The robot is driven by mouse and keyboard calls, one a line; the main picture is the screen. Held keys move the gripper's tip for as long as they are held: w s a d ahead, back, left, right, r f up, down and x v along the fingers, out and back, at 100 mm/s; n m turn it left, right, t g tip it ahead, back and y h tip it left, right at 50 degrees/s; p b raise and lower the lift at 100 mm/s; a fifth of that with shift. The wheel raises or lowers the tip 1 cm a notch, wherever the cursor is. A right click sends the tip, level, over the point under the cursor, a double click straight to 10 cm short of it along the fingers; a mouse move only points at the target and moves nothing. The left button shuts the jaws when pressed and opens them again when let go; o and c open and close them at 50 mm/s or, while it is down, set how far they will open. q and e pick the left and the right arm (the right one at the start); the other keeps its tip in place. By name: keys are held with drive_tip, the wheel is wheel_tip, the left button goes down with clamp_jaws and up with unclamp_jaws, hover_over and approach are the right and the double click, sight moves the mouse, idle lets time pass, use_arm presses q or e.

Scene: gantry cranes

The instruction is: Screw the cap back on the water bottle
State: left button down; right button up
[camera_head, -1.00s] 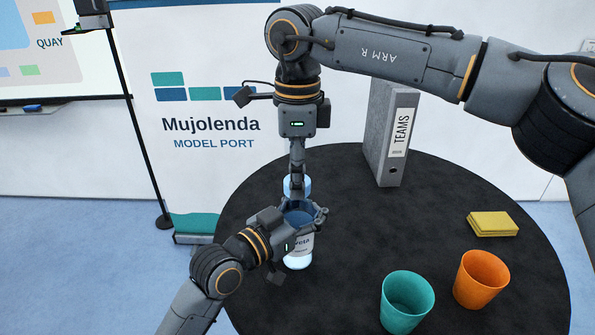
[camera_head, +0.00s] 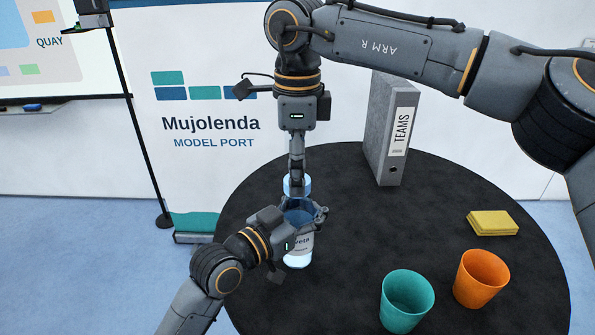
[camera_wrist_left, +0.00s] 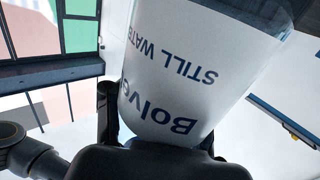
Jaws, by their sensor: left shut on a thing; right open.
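A teal cup (camera_head: 407,303) and an orange cup (camera_head: 481,279) stand on the table's (camera_head: 350,240) front right. Yellow notes (camera_head: 492,223) lie at the right. A grey binder (camera_head: 391,130) stands at the back. The table between binder and cups is clear.

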wheel_tip(320, 180, up, 11)
idle(0.3)
use_arm(q)
drive_tip(key=shift+c, duration=2)
unclamp_jaws()
drive_tip(key=v, duration=1.2)
